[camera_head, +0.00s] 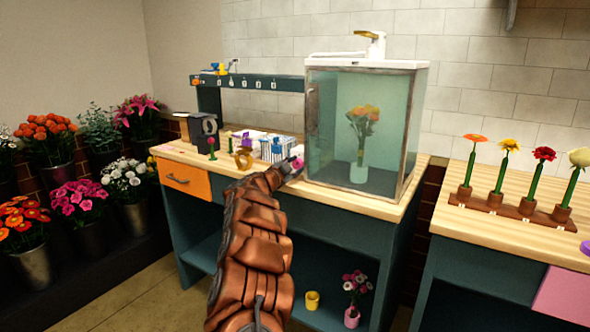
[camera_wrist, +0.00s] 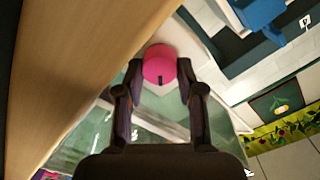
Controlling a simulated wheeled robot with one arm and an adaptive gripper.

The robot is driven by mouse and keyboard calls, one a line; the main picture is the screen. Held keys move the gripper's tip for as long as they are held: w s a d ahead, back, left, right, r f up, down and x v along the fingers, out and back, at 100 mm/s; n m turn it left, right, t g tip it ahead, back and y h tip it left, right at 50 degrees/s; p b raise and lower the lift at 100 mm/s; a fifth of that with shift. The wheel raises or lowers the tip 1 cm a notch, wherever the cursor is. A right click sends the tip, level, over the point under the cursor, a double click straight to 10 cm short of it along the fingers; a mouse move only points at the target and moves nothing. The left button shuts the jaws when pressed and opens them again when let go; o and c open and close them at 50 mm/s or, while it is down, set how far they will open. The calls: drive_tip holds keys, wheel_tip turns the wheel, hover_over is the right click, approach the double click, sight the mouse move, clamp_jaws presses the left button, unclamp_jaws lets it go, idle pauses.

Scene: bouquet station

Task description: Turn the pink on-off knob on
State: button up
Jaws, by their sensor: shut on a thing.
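The pink knob (camera_wrist: 159,66) is round, with a short dark mark on its face. In the wrist view it sits between the two fingers of my gripper (camera_wrist: 159,88), which are closed on its sides. In the head view the pink knob (camera_head: 297,163) shows at the tip of my gripper (camera_head: 287,169), by the lower left of the glass cabinet (camera_head: 345,125). My gripper partly hides it there. I cannot tell from the mark which setting is on.
The wooden counter (camera_head: 318,196) runs under the cabinet, which holds a vase of orange flowers (camera_head: 361,145). Left of my gripper stand a wire rack (camera_head: 277,148) and a tape roll (camera_head: 243,159). A second table with a flower stand (camera_head: 512,204) is at the right.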

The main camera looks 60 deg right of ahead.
drive_tip(key=m, duration=0.2)
drive_tip(key=m+b, duration=0.2)
drive_tip(key=m, duration=0.1)
drive_tip(key=shift+f+m, duration=0.3)
drive_tip(key=shift+m+b, duration=0.85)
drive_tip(key=shift+m, duration=0.85)
drive_tip(key=o, duration=0.8)
drive_tip(key=shift+r, duration=0.1)
drive_tip(key=shift+o, duration=0.2)
drive_tip(key=shift+a, duration=0.15)
drive_tip(key=a, duration=1.1)
drive_tip(key=shift+s+a, duration=0.25)
drive_tip(key=shift+a, duration=0.1)
